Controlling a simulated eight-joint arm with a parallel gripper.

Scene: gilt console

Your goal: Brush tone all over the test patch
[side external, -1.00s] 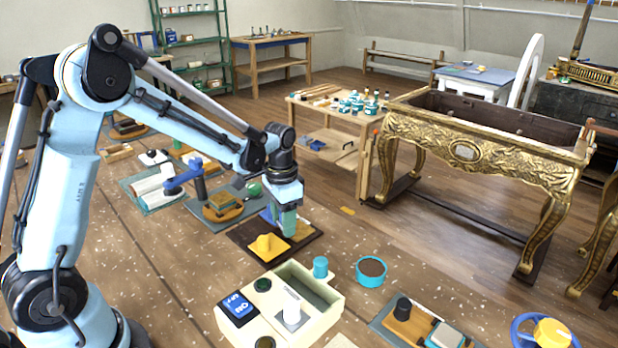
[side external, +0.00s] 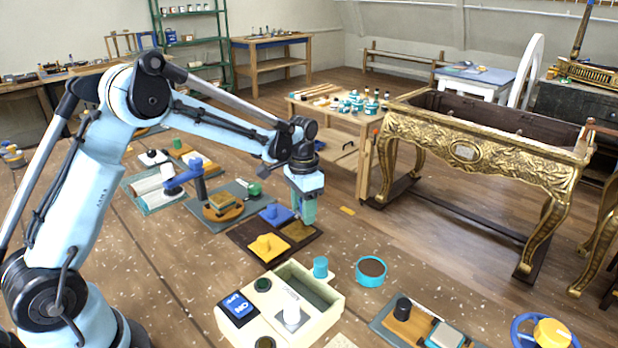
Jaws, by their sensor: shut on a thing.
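My gripper (side external: 304,215) points down over the right corner of a dark brown board (side external: 246,236). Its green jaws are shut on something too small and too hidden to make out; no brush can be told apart. A golden-brown patch (side external: 297,232), which looks like the test patch, lies on the board just below the jaws. Whether the held thing touches it I cannot tell. A blue piece (side external: 275,213) and a yellow piece (side external: 268,246) sit on the same board. How much of the patch is toned is not clear.
A cream box (side external: 335,302) with a blue-labelled panel stands in front. A grey mat (side external: 228,218) with tools lies left of the board. The gilt console (side external: 465,152) stands at the right.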

